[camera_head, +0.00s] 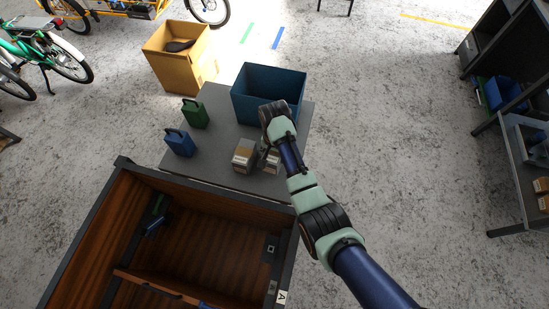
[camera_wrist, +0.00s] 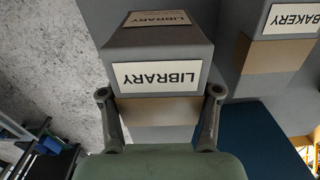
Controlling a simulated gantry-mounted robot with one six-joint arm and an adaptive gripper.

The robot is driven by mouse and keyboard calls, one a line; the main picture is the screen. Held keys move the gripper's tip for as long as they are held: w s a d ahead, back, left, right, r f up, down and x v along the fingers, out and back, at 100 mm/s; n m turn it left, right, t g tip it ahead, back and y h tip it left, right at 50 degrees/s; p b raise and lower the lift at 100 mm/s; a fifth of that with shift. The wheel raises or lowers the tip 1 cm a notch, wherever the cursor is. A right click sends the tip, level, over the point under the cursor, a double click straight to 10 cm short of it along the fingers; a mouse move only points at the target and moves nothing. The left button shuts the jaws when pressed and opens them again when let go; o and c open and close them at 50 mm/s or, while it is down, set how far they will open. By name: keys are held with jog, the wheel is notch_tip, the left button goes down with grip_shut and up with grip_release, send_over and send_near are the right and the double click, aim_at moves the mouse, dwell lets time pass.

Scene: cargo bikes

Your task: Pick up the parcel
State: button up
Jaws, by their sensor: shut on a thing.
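The parcel with LIBRARY labels (camera_wrist: 158,50) is a grey and tan box between the two fingers of my gripper (camera_wrist: 160,93) in the wrist view. The fingers are shut on its sides. In the head view, my gripper (camera_head: 268,149) is partly hidden by my arm, and this parcel (camera_head: 273,161) shows beside it over the grey table (camera_head: 218,108). I cannot tell whether it touches the table. A second parcel (camera_head: 245,156) stands just to its left; in the wrist view this one carries a BAKERY label (camera_wrist: 292,20).
An open blue crate (camera_head: 268,82) stands on the table behind the gripper. Green (camera_head: 194,113) and blue (camera_head: 180,142) cans stand at the table's left. A brown wooden cargo box (camera_head: 190,235) lies in front. A cardboard box (camera_head: 180,58) stands on the floor behind left; shelving is at right.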

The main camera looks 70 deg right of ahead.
notch_tip(320, 180, up, 16)
jog(key=p, duration=0.6)
jog(key=shift+p, duration=0.3)
jog(key=shift+f, duration=0.1)
